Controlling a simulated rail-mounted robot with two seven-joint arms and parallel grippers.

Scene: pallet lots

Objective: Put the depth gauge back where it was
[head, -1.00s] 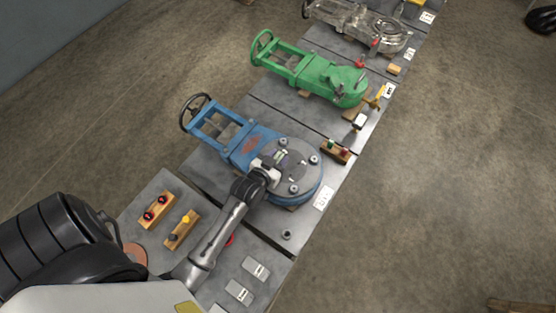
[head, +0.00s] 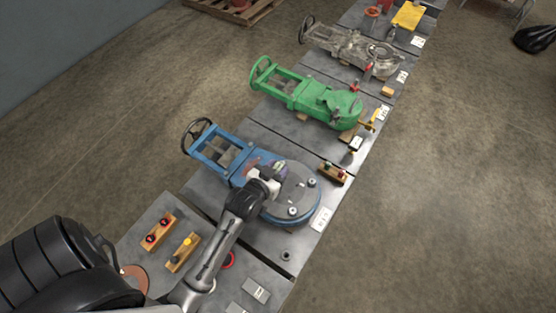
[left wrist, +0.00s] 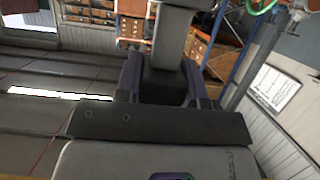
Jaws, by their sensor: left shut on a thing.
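My left gripper (head: 272,182) is over the blue gate valve (head: 230,165), near where its neck meets the round grey flange face (head: 297,197). In the left wrist view, its two dark fingers (left wrist: 165,85) are shut on a grey upright piece that widens at the top, which looks like the depth gauge (left wrist: 173,35). In the head view the gauge is mostly hidden by the gripper, and I cannot tell whether it touches the valve. My right gripper is not in view.
Wooden blocks with red knobs (head: 158,232) and a yellow knob (head: 183,252) lie on the near bench. Another knobbed block (head: 332,173) is right of the blue valve. A green valve (head: 305,93) and a bare metal valve (head: 355,48) stand beyond. A red ring (head: 228,261) is beside my arm.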

